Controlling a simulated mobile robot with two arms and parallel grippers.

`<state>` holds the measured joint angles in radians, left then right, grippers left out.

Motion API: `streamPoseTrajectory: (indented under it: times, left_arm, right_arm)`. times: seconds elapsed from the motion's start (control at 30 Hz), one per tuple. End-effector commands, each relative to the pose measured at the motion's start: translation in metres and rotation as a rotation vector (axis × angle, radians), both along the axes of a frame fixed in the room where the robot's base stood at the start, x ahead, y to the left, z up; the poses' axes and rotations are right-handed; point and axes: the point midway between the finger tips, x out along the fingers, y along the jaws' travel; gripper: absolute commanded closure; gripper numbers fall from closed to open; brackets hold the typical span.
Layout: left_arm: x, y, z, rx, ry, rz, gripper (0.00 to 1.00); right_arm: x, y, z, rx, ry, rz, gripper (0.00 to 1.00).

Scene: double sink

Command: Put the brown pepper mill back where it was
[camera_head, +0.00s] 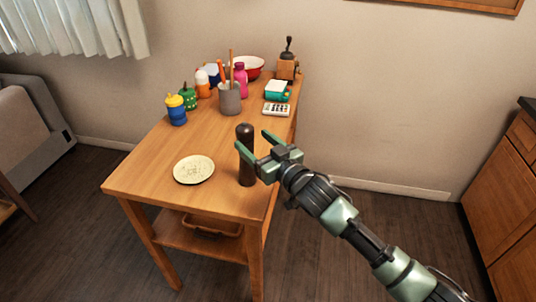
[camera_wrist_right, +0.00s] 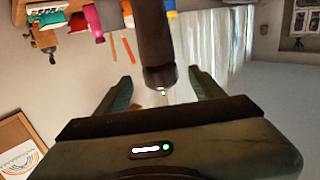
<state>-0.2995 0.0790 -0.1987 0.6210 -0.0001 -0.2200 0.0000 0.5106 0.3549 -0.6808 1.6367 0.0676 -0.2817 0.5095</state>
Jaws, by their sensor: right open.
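The dark brown pepper mill (camera_head: 246,168) stands upright on the wooden table near its front right edge, to the right of a pale plate (camera_head: 194,170). My right gripper (camera_head: 254,140) reaches in from the right at the mill's upper part, one finger overlapping the mill in the head view. In the right wrist view, which is upside down, the mill (camera_wrist_right: 152,42) shows between the two spread fingers of the gripper (camera_wrist_right: 160,82). The fingers are open, with a gap visible on both sides of the mill. My left gripper is out of view.
The table (camera_head: 142,178) holds a grey utensil cup (camera_head: 230,98), a blue-yellow bottle (camera_head: 176,110), a pink bottle (camera_head: 241,79), a calculator (camera_head: 276,109), a coffee grinder (camera_head: 287,68) and a red bowl (camera_head: 248,67) toward the back. The tabletop's middle is clear.

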Motion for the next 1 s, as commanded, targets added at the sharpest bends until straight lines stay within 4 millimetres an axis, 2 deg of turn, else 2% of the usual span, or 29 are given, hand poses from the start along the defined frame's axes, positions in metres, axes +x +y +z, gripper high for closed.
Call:
streamPoseTrajectory:
  times: [0.1, 0.3, 0.43, 0.67, 0.73, 0.77, 0.87, 0.97, 1.0]
  left_arm:
    - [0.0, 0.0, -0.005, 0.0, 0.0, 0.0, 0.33]
    - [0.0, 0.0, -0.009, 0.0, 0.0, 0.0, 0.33]
    - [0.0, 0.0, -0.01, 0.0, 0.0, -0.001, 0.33]
    - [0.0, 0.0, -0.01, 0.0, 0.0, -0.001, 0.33]
    - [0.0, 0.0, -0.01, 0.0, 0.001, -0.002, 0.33]
    - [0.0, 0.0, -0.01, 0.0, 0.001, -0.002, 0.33]
    - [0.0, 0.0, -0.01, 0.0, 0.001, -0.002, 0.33]
    - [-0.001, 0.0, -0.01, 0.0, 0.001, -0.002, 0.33]
    - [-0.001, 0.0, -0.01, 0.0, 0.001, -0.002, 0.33]
  right_arm:
    - [-0.023, -0.014, -0.003, 0.0, 0.001, 0.001, 0.32]
    - [-0.048, -0.029, -0.001, 0.0, 0.0, 0.001, 0.32]
    - [-0.055, -0.033, 0.0, -0.001, 0.0, 0.0, 0.32]
    - [-0.056, -0.034, 0.0, -0.001, -0.001, -0.001, 0.32]
    - [-0.055, -0.036, -0.006, -0.004, 0.009, -0.008, 0.32]
    - [-0.053, -0.038, -0.012, -0.008, 0.019, -0.015, 0.32]
    - [-0.044, -0.054, -0.058, -0.033, 0.085, -0.064, 0.32]
    - [-0.04, -0.083, -0.139, -0.084, 0.202, -0.141, 0.32]
    - [-0.044, -0.096, -0.178, -0.111, 0.258, -0.172, 0.32]
